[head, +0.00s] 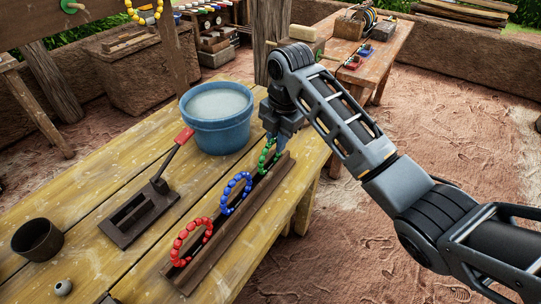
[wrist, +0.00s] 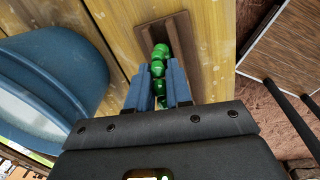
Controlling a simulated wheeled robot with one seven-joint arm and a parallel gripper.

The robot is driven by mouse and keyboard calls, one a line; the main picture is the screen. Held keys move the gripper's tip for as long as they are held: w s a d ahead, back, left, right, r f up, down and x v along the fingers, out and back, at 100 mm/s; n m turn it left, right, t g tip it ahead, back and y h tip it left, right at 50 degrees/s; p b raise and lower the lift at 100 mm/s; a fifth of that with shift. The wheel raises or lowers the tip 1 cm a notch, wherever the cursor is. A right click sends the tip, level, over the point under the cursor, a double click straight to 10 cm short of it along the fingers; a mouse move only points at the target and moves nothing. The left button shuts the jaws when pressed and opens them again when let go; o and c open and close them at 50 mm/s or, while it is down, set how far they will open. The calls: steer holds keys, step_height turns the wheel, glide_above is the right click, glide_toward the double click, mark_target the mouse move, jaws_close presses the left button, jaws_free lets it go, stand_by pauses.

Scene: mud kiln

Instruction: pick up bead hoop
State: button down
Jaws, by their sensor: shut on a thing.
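Three bead hoops stand upright in a row in a dark wooden rack (head: 222,243) on the table: a red bead hoop (head: 180,246), a blue bead hoop (head: 225,193) and a green bead hoop (head: 263,157). My gripper (head: 275,141) is at the far end of the rack, shut on the green hoop. In the wrist view my gripper (wrist: 160,90) has green beads (wrist: 158,68) between its two blue-grey fingers. The green hoop appears to be still at the rack's slot; the head view does not clearly show whether it is lifted.
A blue bucket (head: 216,140) of pale liquid stands close to the left of my gripper. A dark press with a red handle (head: 184,136), a dark cup (head: 37,239) and a small grey bead (head: 63,288) are on the table. A second table (head: 385,48) stands behind.

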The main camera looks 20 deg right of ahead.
steer(key=shift+r, duration=0.5)
steer(key=r, duration=0.3)
steer(key=shift+d+r+b, duration=0.2)
steer(key=shift+b, duration=0.15)
steer(key=s+d+r, duration=0.1)
steer(key=d+r, duration=0.2)
steer(key=d, duration=0.2)
steer(key=d+r+p, duration=0.1)
steer(key=d+r, duration=0.2)
steer(key=d, duration=0.3)
steer(key=shift+s+r, duration=0.3)
steer(key=shift+s, duration=0.1)
steer(key=shift+d, duration=0.15)
